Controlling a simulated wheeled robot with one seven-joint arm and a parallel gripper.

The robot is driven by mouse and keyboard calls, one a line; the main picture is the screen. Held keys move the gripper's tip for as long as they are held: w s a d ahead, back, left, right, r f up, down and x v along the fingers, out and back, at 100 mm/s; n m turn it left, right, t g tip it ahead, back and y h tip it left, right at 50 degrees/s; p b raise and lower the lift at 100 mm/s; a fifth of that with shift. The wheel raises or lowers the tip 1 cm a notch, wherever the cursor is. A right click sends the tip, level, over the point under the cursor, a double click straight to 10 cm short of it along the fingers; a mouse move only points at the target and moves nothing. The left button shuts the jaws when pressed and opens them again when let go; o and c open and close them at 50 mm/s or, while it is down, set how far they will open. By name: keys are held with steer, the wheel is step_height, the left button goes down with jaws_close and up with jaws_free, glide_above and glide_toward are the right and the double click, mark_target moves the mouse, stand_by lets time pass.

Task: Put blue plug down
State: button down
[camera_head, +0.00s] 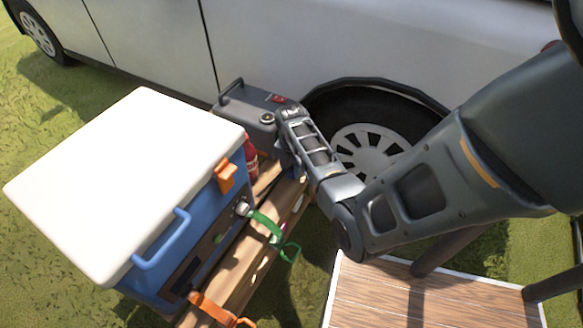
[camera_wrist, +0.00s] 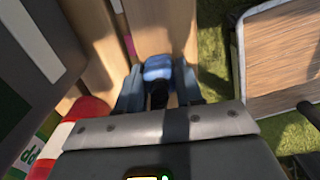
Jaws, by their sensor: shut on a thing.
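The blue plug (camera_wrist: 158,68) shows in the wrist view between the two fingers of my gripper (camera_wrist: 158,88), with a dark part below it. My gripper is shut on it, above or at the wooden bench (camera_wrist: 172,25); I cannot tell whether the plug touches the wood. In the head view my arm reaches down to the bench beside the grey box, and the plug and fingertips are mostly hidden behind my wrist.
A blue cooler with a white lid (camera_head: 125,185) stands left on the bench (camera_head: 232,272). A grey box (camera_head: 258,112) and a red bottle (camera_head: 251,158) are near my wrist. A green strap (camera_head: 266,224) hangs at the bench. A wooden table (camera_head: 430,300) is right. A van (camera_head: 280,45) stands behind.

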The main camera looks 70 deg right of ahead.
steer(key=shift+f, duration=0.3)
steer(key=c, duration=0.7)
jaws_free()
steer(key=shift+c, duration=0.2)
step_height(320, 180, up, 13)
steer(key=p, duration=0.4)
steer(key=s+a+f+m+t+h, duration=0.25)
steer(key=a+f, duration=0.25)
steer(key=a, duration=0.5)
steer(key=s+a+r+m+t+h, duration=0.1)
steer(key=s+a+r+m+t, duration=0.1)
steer(key=a, duration=0.4)
steer(key=s+a+r+m+t+h, duration=0.1)
steer(key=s+a+r+m+t, duration=0.15)
steer(key=a, duration=0.25)
steer(key=s+a+r+m+t+y, duration=0.1)
steer(key=s+a+r+m+t, duration=0.1)
steer(key=a+r, duration=0.3)
steer(key=s+a+r+m+t+y, duration=0.2)
steer(key=s+a+r+m+t, duration=0.1)
steer(key=r, duration=0.8)
steer(key=s+a+r+m+t+y, duration=0.1)
steer(key=s+a+r+m+t, duration=0.2)
steer(key=a+r, duration=0.3)
step_height(320, 180, up, 2)
steer(key=shift+s+a+r, duration=0.1)
steer(key=shift+s+a, duration=0.3)
steer(key=shift+s, duration=0.2)
